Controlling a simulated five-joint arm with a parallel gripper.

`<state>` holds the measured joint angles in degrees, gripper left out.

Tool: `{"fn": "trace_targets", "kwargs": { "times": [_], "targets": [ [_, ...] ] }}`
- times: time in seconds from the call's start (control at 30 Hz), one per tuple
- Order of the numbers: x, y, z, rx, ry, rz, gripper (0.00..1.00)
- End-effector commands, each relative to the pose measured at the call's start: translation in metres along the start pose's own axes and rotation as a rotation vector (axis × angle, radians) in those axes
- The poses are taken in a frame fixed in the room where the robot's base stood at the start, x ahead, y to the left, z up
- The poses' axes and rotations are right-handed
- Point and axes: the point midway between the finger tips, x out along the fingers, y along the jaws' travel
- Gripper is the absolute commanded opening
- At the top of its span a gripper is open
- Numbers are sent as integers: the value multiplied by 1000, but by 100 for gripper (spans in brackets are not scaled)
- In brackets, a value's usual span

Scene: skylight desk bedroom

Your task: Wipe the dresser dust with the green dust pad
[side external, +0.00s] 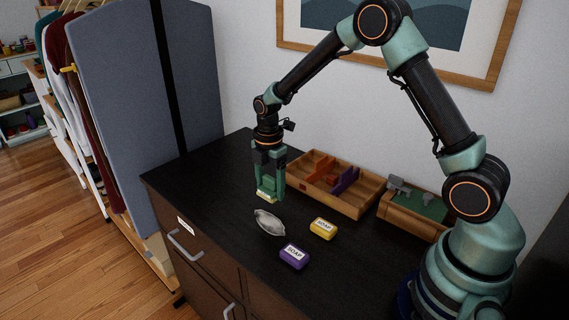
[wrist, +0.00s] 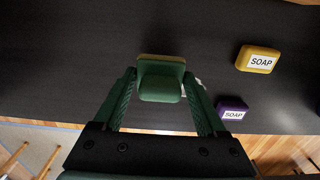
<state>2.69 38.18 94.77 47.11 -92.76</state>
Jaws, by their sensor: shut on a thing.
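My gripper (side external: 268,188) is shut on the green dust pad, which has a pale yellow underside. The pad (wrist: 160,80) shows between my fingers in the wrist view; in the side view only its lower part shows, below the fingertips. The pad is low over the dark dresser top (side external: 215,187); I cannot tell whether it touches. A grey oval patch, seemingly the dust (side external: 269,222), lies on the dresser just in front of the pad. In the wrist view only a pale sliver of it shows beside the pad, the rest hidden.
A yellow soap (side external: 322,228) and a purple soap (side external: 294,256) lie right of the dust. A wooden divided tray (side external: 350,205) and a wooden box with a green inside (side external: 418,212) stand along the back. The dresser's left end is clear.

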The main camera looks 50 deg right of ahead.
Motion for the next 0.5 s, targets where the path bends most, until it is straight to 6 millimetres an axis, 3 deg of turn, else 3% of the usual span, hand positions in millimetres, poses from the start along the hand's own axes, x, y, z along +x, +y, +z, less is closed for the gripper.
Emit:
{"fn": "trace_targets", "kwargs": {
  "times": [0.43,0.5],
  "targets": [
    [45,0,0,0,0,-2,30],
    [45,1,-8,-2,0,2,30]
  ]
}}
